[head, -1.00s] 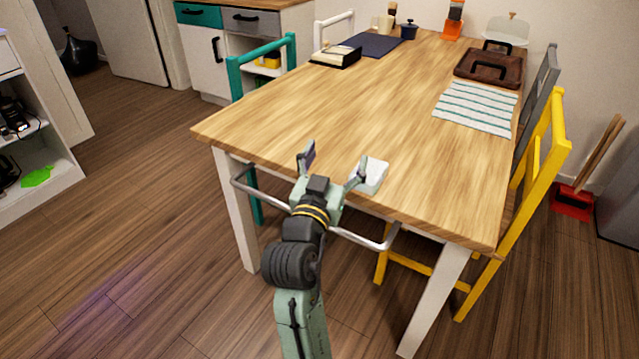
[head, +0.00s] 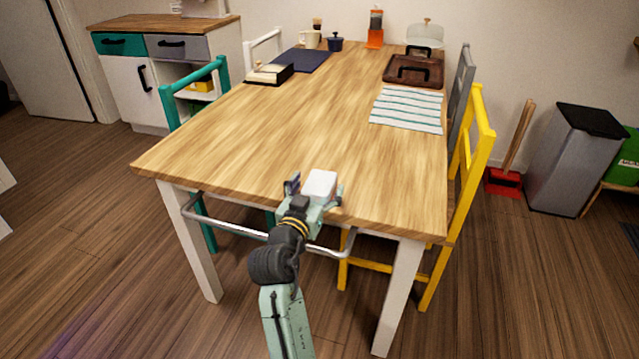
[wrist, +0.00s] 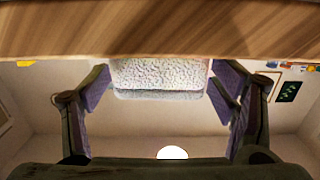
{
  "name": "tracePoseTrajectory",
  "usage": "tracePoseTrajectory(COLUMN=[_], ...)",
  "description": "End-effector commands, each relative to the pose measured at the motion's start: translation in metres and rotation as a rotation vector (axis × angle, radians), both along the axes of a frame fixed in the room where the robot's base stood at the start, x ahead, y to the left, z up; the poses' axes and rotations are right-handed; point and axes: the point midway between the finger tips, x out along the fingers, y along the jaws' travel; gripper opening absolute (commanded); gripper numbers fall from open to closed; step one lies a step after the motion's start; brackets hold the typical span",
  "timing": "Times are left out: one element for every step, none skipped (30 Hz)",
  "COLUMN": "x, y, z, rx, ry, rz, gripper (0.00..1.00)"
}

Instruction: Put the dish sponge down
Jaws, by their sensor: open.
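The dish sponge (head: 320,183) is a pale white block at the near edge of the wooden table (head: 280,125). In the wrist view the sponge (wrist: 160,75) has a speckled face and appears against the table edge (wrist: 160,28). My gripper (head: 314,190) is at the near table edge, open, with its fingers on either side of the sponge. In the wrist view my gripper (wrist: 160,72) shows purple finger pads left and right of the sponge, with narrow gaps. The sponge's underside contact is hidden in the head view.
A striped cloth (head: 408,109), a brown tray (head: 414,72) and a dark blue mat (head: 300,61) lie farther back. A yellow chair (head: 470,190) stands right, a teal chair (head: 195,95) left. The table's middle is clear.

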Motion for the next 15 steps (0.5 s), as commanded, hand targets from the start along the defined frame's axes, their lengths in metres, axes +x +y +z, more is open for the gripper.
tracePoseTrajectory(x=[0.008,0.012,0.016,0.018,0.020,0.021,0.022,0.022,0.022,0.022,0.022,0.022,0.022,0.022,0.022], y=[-0.003,-0.004,-0.005,-0.006,-0.007,-0.007,-0.007,-0.007,-0.007,-0.007,-0.007,-0.007,-0.007,-0.007,-0.007], z=[0.002,0.001,0.001,0.001,0.000,0.000,-0.001,-0.001,-0.001,-0.001,-0.001,-0.001,-0.001,-0.001,-0.001], rx=[-0.002,-0.002,-0.002,-0.002,-0.002,-0.002,-0.001,-0.001,-0.001,-0.001,-0.001,-0.001,-0.001,-0.001,-0.001], ry=[0.002,0.002,0.000,0.001,0.001,0.001,0.000,0.000,0.000,0.000,0.000,0.000,0.000,0.000,0.000], rz=[-0.002,-0.001,-0.001,-0.001,-0.001,0.000,0.000,0.000,0.000,0.001,0.001,0.001,0.001,0.001,0.001], gripper=[0.78,0.78,0.78,0.78,0.78,0.78,0.78,0.78,0.78,0.78,0.78,0.78,0.78,0.76,0.73])
